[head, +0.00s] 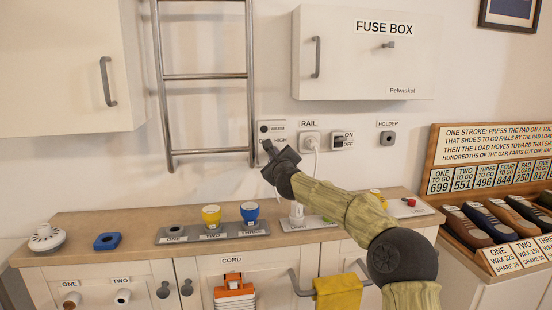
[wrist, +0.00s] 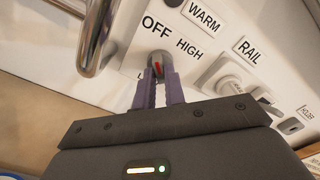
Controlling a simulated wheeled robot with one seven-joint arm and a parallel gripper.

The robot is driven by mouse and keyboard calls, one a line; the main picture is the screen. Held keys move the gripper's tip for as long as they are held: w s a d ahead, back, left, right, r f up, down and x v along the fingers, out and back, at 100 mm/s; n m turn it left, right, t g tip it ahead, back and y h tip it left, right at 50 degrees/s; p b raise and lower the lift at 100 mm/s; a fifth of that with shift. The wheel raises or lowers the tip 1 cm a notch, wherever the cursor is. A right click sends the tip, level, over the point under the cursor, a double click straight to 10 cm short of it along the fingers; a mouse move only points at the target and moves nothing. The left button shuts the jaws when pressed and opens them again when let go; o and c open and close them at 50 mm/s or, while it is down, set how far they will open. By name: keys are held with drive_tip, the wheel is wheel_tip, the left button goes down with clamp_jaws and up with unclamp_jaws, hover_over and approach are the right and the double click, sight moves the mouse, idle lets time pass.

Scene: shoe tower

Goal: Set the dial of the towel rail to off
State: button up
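The towel rail's dial (wrist: 158,62) is a small grey knob with a red mark on a white wall plate. OFF is printed at its upper left, HIGH at its right, and a partly hidden label starting with L at its lower left. The red mark stands nearly upright in the wrist view, tilted slightly toward OFF. My gripper (wrist: 159,76) has its two purple fingertips at the dial, one on each side of its lower part, with a narrow gap between them. Whether they press on it is unclear. In the head view my gripper (head: 269,147) covers much of the dial.
The metal ladder-like rail (head: 205,77) stands close left of the dial; its post (wrist: 100,35) is near my gripper. The RAIL socket (head: 310,140) with a plug and cord is to the right. The fuse box (head: 365,55) hangs above. A counter (head: 340,235) with cups runs below.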

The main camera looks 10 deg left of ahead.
drive_tip(key=o, duration=0.4)
drive_tip(key=shift+f, duration=0.2)
drive_tip(key=shift+c, duration=0.2)
drive_tip(key=shift+o, duration=0.2)
drive_tip(key=shift+r, duration=0.1)
drive_tip(key=b+v, duration=0.4)
drive_tip(key=v, duration=1.3)
drive_tip(key=shift+s, duration=0.2)
